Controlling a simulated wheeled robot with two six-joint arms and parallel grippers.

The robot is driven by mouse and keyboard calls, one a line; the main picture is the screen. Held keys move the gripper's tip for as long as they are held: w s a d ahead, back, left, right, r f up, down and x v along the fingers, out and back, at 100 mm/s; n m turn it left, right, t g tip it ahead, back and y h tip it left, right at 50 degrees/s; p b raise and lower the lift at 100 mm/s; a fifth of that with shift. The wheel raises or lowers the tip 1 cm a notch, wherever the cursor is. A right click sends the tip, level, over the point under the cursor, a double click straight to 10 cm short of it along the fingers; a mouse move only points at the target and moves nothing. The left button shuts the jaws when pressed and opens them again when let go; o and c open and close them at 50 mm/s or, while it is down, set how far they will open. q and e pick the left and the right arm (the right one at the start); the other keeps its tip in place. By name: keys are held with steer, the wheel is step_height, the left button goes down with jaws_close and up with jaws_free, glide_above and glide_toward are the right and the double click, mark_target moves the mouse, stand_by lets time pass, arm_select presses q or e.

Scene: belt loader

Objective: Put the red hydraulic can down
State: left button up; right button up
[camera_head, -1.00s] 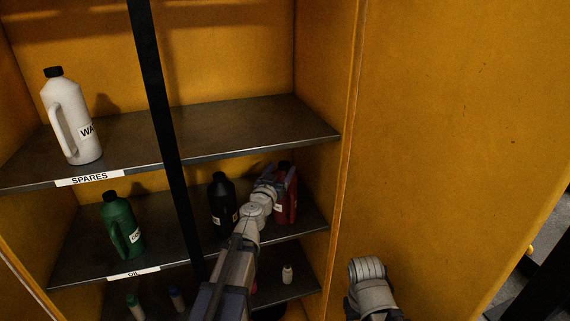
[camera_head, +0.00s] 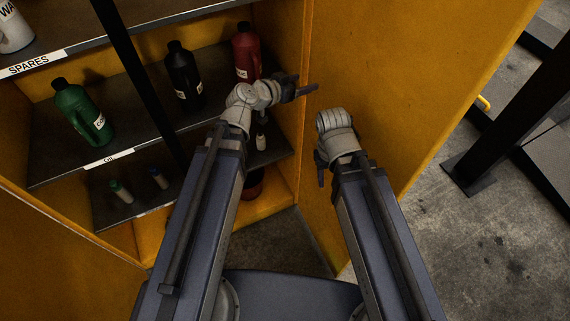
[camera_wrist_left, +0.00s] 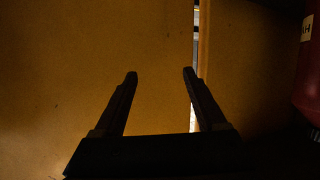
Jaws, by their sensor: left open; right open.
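The red hydraulic can (camera_head: 246,52) stands upright on the oil shelf, at its right end beside the cabinet wall. Its lower part is partly hidden by my left wrist. It also shows, cut off, at the right edge of the left wrist view (camera_wrist_left: 307,85). My left gripper (camera_head: 306,84) is open and empty, in front and to the right of the can, apart from it. In the left wrist view its two fingers (camera_wrist_left: 160,76) are spread with nothing between them. My right gripper (camera_head: 321,172) is lower, by the yellow door; its fingers are mostly hidden.
A black bottle (camera_head: 183,75) and a green jug (camera_head: 82,113) stand on the same shelf. A dark post (camera_head: 137,82) crosses the cabinet front. Small bottles (camera_head: 120,191) stand on the shelf below. The yellow door (camera_head: 390,80) stands close right of both grippers.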

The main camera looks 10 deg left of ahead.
arm_select(q)
steer(key=s+d+f+g+y, duration=0.45)
steer(key=s+f+g, duration=0.35)
steer(key=s+f, duration=0.5)
steer(key=s+a+n+g+y, duration=0.2)
steer(key=s+a+y, duration=0.3)
steer(key=s, duration=0.3)
steer(key=shift+s+a+f+g, duration=0.2)
steer(key=shift+a+f+g, duration=0.2)
steer(key=shift+g, duration=0.4)
steer(key=shift+o, duration=0.2)
steer(key=shift+d, duration=0.1)
